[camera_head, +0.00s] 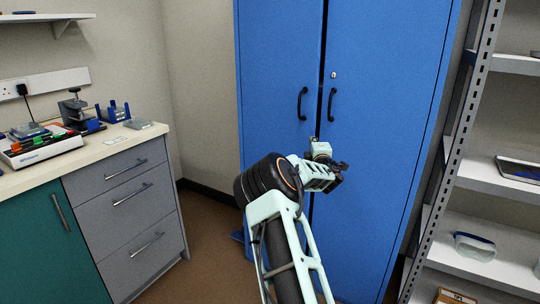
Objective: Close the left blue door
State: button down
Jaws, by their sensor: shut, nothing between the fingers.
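The left blue door (275,80) is the left leaf of a tall blue cabinet, with a black handle (302,104) near its inner edge. A narrow dark gap runs between it and the right blue door (385,110), wider toward the top; the left door looks nearly closed. The right door has its own black handle (331,105) and a small lock. My gripper (340,170) is shut and empty, in front of the doors below the handles. I cannot tell whether it touches a door. My arm hides the lower part of the left door.
A bench (85,155) with grey drawers and a teal door stands at the left, with lab items on top. A metal shelf rack (480,185) with goggles and a tablet stands close at the right. Some brown floor (205,225) shows between bench and cabinet.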

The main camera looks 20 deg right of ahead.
jog(key=shift+w+d, duration=0.15)
jog(key=shift+d, duration=0.1)
dwell(0.6)
